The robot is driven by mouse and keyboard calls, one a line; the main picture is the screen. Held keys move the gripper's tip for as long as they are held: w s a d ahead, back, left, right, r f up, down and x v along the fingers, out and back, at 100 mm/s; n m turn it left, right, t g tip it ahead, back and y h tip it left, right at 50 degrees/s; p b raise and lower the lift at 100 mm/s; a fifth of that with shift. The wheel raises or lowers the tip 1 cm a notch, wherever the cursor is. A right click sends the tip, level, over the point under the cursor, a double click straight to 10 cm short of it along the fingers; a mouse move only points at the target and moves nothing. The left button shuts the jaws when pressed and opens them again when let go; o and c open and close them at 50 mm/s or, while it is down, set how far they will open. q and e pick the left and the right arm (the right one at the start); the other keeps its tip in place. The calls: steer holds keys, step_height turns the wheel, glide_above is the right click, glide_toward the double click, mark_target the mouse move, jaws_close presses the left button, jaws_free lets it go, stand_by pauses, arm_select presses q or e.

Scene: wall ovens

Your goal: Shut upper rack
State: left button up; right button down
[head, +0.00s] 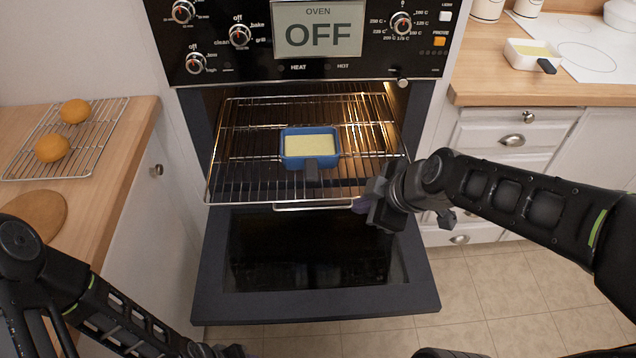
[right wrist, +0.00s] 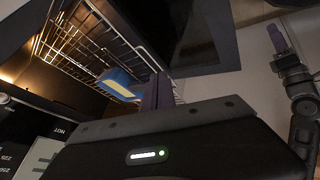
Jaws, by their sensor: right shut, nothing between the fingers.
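The upper rack (head: 255,185) is a wire shelf pulled part way out of the lit oven, above the lowered door. It also shows in the right wrist view (right wrist: 72,45). A blue dish (head: 311,148) with pale yellow contents and a dark handle sits on it, also in the right wrist view (right wrist: 118,84). My right gripper (head: 362,205) is shut and empty at the rack's front right, beside the right end of its front bar; I cannot tell whether they touch. Its purple fingers (right wrist: 160,92) show in the right wrist view. My left gripper (right wrist: 277,40) is away from the rack; its jaw state is unclear.
The open oven door (head: 310,305) reaches forward below the rack. The left counter holds a cooling rack (head: 92,150) with two orange round items and a round wooden board (head: 35,212). The right counter holds a white dish (head: 530,55). Open tiled floor lies at right.

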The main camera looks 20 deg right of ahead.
steer(key=n, duration=0.1)
steer(key=s, duration=0.1)
steer(key=n, duration=0.1)
steer(key=shift+s+a+f+n+g, duration=0.25)
steer(key=shift+f+n+g, duration=0.05)
steer(key=shift+g, duration=0.1)
steer(key=w+a+f+b, duration=0.1)
steer(key=w+f, duration=0.8)
steer(key=shift+a, duration=0.2)
